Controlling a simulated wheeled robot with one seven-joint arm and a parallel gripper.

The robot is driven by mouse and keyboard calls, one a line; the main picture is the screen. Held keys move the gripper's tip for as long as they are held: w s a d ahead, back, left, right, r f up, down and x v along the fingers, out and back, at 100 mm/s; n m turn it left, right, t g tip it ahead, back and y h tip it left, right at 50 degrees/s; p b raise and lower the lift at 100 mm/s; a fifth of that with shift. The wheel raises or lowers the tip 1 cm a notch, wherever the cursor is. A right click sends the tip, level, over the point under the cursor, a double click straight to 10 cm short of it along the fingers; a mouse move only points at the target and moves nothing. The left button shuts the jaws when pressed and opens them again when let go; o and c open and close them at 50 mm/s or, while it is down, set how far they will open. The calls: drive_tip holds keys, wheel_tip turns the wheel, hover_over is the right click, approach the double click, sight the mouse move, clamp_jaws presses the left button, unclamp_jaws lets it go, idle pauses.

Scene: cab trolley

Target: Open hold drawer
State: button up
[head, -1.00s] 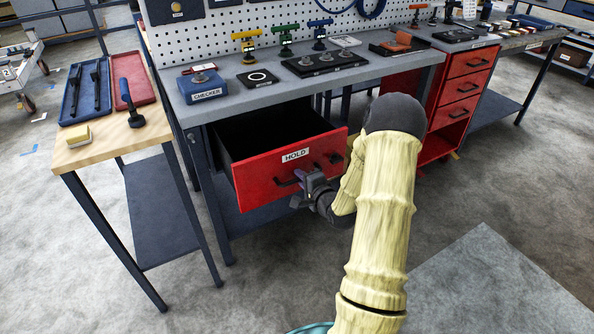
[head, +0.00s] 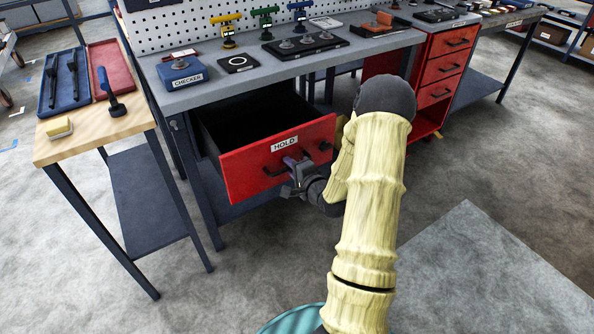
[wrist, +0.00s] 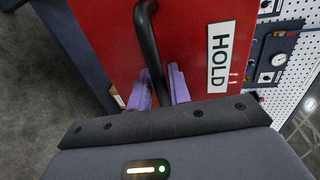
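The hold drawer (head: 245,172) has a red front with a white HOLD label and stands pulled well out from under the workbench, its dark inside showing. Its black bar handle (wrist: 149,45) runs between the purple fingers of my gripper (wrist: 161,88) in the wrist view. The fingers lie close on both sides of the bar, and my gripper looks shut on it. In the head view my gripper (head: 296,168) is at the middle of the drawer front, and my forearm hides part of its right side.
The grey workbench (head: 205,97) carries a blue checker box (head: 182,76) and several coloured-handled tools. A wooden side table (head: 85,142) with trays stands close at the left. A red drawer cabinet (head: 440,75) stands at the right. The floor in front of the drawer is clear.

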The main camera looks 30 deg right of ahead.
drive_tip(key=s+r+p, duration=0.3)
drive_tip(key=s+p, duration=0.6)
drive_tip(key=s, duration=0.8)
drive_tip(key=shift+d+r+p, duration=0.2)
drive_tip(key=shift+d+p, duration=0.2)
drive_tip(key=shift+w, duration=0.1)
